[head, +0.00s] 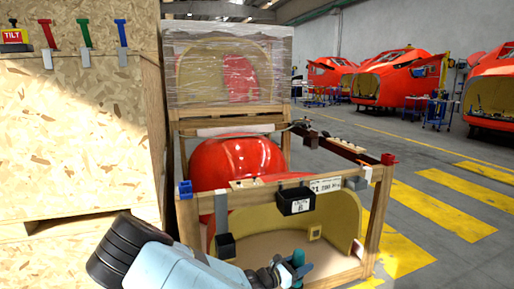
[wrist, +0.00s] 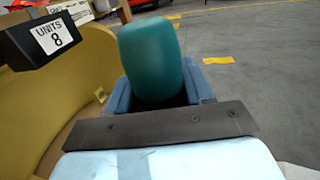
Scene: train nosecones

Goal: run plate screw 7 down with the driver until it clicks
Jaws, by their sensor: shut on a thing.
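My gripper (head: 292,272) is low at the front of the open wooden crate. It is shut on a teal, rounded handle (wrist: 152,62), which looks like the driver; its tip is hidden. The handle also shows in the head view (head: 298,258). A white printed plate (head: 326,186) is on the crate's front top rail, right of a black box (head: 296,203) labelled units. The box's label reads 8 in the wrist view (wrist: 50,35). The handle is below and apart from the plate. I cannot make out screw 7 or any screw numbers.
The crate's wooden post (head: 375,225) stands right of my gripper. A red nosecone (head: 235,158) lies inside the crate. Open floor with yellow stripes (head: 430,205) lies right.

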